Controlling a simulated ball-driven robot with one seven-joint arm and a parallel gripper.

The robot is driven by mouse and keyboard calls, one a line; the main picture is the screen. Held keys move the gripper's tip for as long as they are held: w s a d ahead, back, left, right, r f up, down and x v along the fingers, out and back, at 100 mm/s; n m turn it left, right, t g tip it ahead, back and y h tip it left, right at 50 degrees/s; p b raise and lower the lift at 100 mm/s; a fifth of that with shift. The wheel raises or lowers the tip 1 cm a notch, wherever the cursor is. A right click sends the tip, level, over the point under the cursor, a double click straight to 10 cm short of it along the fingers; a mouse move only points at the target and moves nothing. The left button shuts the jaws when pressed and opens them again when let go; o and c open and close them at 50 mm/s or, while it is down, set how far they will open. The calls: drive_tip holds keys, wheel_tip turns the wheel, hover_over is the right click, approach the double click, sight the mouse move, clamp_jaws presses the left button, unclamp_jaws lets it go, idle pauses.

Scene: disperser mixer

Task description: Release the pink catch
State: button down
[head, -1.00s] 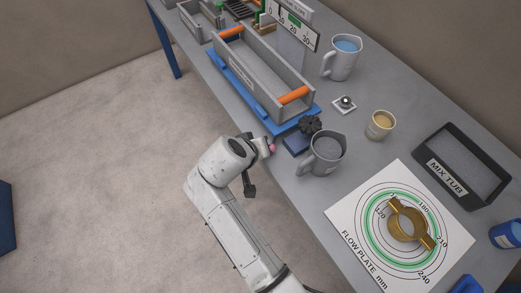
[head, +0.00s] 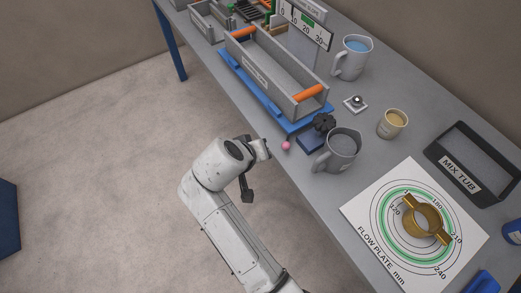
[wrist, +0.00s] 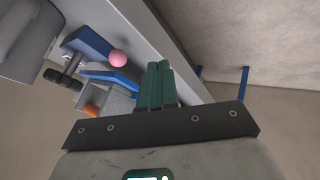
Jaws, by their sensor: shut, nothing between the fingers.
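The pink catch (head: 286,146) is a small round knob at the bench's front edge, just in front of the blue base under the grey trough. It also shows in the wrist view (wrist: 118,57), left of and above my fingertips. My gripper (wrist: 160,70) has green fingers that are together, with nothing between them. The fingers are apart from the pink catch. In the head view my arm's wrist end is left of the catch, off the bench edge, and my fingers are not clearly seen there.
The grey trough (head: 268,84) with orange handles sits on a blue base (head: 240,78). A black knob (head: 324,122) and a grey jug (head: 341,150) stand right of the catch. A flow plate (head: 372,232) lies nearer. Free floor is at left.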

drive_tip(key=v, duration=0.7)
drive_tip(key=shift+a+b, duration=0.35)
drive_tip(key=shift+a, duration=0.05)
drive_tip(key=shift+s+r, duration=0.1)
